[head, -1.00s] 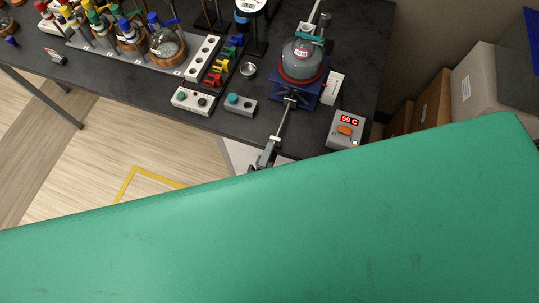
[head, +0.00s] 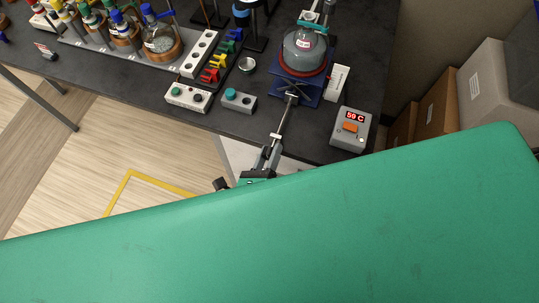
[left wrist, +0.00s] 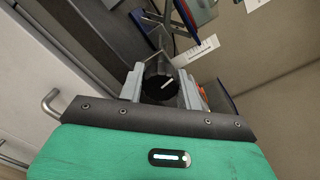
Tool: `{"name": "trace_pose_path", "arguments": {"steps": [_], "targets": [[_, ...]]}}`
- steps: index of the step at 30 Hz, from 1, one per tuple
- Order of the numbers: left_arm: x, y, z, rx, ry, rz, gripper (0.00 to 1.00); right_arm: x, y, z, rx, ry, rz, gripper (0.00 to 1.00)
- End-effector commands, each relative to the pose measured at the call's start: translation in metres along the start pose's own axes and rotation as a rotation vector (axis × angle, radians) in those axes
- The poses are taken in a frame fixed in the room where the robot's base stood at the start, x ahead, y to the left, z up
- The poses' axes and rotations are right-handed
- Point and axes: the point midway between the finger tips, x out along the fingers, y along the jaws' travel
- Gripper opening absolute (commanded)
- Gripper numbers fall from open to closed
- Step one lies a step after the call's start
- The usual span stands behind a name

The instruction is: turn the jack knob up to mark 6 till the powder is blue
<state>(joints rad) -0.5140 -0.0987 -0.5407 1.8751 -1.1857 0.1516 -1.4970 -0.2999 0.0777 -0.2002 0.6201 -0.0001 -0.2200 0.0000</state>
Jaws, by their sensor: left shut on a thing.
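The blue lab jack (head: 291,88) stands near the table's front right, with a red-rimmed heater and a round flask (head: 303,50) above it. The flask's contents look grey; the powder's colour is hard to make out. A metal shaft (head: 286,116) runs from the jack toward my left gripper (head: 272,150). In the left wrist view, my left gripper (left wrist: 164,90) is shut on the black jack knob (left wrist: 160,84), which has a white pointer line. A white scale card (head: 337,83) stands beside the jack; its marks are too small to read. My right gripper is not in view.
A grey controller (head: 350,129) reading 59 C sits right of the jack. Two small switch boxes, one with a teal button (head: 238,99), sit to the left. Bottles and flasks stand at the back left. Cardboard boxes (head: 438,95) are at the right.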

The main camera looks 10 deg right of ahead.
Motion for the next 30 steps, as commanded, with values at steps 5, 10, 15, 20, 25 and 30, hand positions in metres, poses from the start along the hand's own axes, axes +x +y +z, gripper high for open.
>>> {"name": "trace_pose_path", "arguments": {"steps": [5, 10, 15, 20, 25, 30], "targets": [[-0.001, 0.004, -0.003, 0.169, 0.002, 0.002, 0.12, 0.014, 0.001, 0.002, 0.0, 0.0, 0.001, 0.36], [-0.001, 0.003, -0.002, 0.331, 0.002, 0.0, 0.12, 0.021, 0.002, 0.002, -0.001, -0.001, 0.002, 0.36], [-0.001, 0.002, -0.002, 0.492, 0.002, 0.001, 0.12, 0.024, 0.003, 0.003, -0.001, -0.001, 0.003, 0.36], [0.0, 0.001, -0.001, 0.627, 0.002, 0.001, 0.12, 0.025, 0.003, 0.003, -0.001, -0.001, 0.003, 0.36], [0.0, 0.001, 0.0, 0.765, 0.002, -0.002, 0.12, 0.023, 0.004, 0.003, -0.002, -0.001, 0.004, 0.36], [0.0, 0.0, 0.001, 0.918, 0.002, -0.001, 0.12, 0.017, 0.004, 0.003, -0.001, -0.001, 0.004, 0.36]]}}
